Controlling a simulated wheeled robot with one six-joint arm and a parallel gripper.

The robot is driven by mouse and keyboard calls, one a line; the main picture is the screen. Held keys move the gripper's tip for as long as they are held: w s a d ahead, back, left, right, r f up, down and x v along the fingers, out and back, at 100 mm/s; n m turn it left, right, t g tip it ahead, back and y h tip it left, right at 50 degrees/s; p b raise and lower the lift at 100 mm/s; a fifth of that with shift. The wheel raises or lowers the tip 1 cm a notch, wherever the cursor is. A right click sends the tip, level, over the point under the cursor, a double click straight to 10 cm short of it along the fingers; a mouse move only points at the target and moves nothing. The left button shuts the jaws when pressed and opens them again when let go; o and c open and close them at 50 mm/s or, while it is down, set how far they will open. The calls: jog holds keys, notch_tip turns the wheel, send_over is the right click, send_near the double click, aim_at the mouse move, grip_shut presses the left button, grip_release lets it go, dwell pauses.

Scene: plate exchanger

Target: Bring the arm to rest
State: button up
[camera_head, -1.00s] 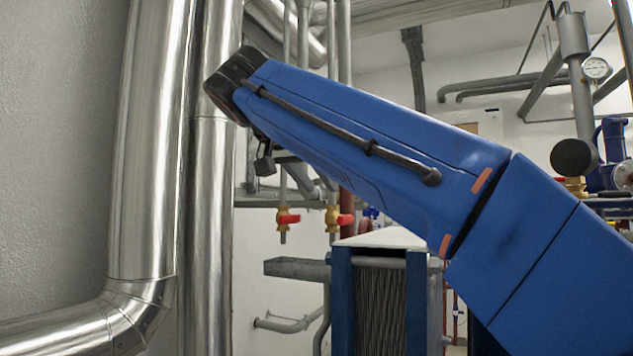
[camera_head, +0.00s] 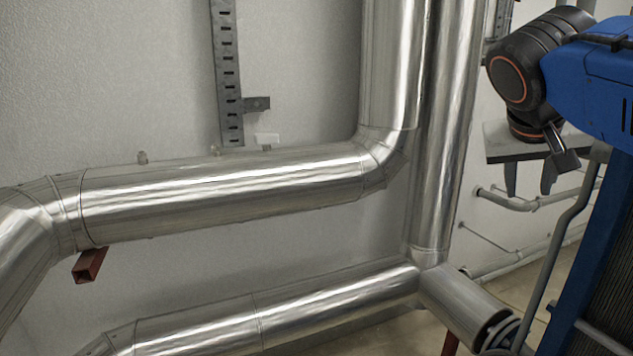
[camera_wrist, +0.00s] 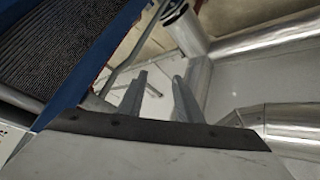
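My arm is blue with a black wrist and enters at the right edge of the head view. My gripper (camera_head: 528,190) hangs below the wrist with its fingers pointing down. Its fingers also show in the wrist view (camera_wrist: 159,78), apart with an empty gap between them. Nothing is held. The rest of my arm is cut off by the head view's right edge.
The plate exchanger's blue frame (camera_head: 582,275) stands below my arm at the right; its ribbed plates (camera_wrist: 62,38) show in the wrist view. Thick shiny pipes (camera_head: 230,195) run along the left wall.

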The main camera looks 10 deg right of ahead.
jog(key=s+a+f+n+y, duration=0.2)
jog(key=a+f, duration=0.2)
jog(key=f, duration=0.6)
jog(key=s+a+f+n+y, duration=0.1)
jog(key=s+a+f+y, duration=0.1)
jog(key=f, duration=0.7)
jog(key=s+a+f+n+y, duration=0.2)
jog(key=a+f, duration=0.4)
jog(key=f, duration=0.4)
jog(key=shift+s+a+f+n+g, duration=0.15)
jog(key=shift+s+f+n+g, duration=0.2)
jog(key=shift+s, duration=0.45)
jog(key=shift+r, duration=0.1)
